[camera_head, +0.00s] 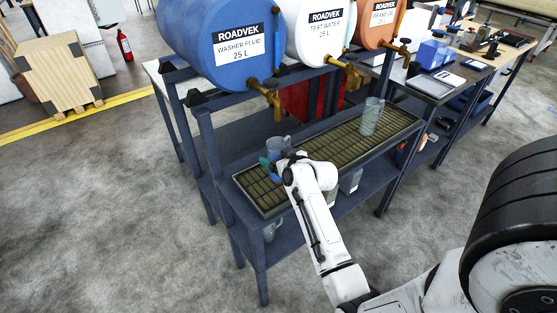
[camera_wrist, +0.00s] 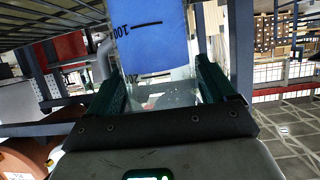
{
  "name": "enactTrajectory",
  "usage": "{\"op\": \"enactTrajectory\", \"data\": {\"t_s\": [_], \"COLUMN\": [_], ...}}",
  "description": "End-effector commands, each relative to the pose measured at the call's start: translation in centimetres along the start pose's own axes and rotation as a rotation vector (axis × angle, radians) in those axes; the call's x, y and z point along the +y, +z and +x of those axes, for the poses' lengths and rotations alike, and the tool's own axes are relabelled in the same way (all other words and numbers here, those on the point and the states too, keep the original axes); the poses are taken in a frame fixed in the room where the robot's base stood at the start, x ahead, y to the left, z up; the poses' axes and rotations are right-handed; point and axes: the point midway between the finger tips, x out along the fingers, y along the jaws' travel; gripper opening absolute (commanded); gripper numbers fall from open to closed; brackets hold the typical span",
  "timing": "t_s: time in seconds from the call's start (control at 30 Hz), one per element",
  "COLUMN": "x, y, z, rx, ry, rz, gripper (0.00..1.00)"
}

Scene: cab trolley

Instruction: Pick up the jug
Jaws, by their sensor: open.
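A clear jug (camera_head: 277,145) stands at the left end of the drip grate (camera_head: 330,148), under the blue drum's tap. My gripper (camera_head: 272,163) is right at it and hides its lower part. In the wrist view, my gripper's green fingers (camera_wrist: 163,88) are open on either side of the clear jug (camera_wrist: 160,65), which bears measuring marks. Whether either finger touches it is unclear. A second clear jug (camera_head: 371,116) stands upright on the right part of the grate, apart from my gripper.
Above the grate, blue (camera_head: 215,40), white (camera_head: 318,30) and orange (camera_head: 376,20) drums lie on a dark rack with brass taps (camera_head: 268,94) jutting forward. A bench (camera_head: 445,75) with a blue box (camera_head: 433,53) stands to the right. The floor in front is clear.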

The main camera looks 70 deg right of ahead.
Motion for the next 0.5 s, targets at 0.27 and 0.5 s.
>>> {"op": "enactTrajectory", "data": {"t_s": [0.27,0.5], "x": [0.02,0.01], "y": [0.01,0.00], "z": [-0.02,-0.03], "rx": [0.000,0.000], "ry": [0.000,0.000], "rz": [0.000,0.000], "gripper": [0.73,0.50]}}
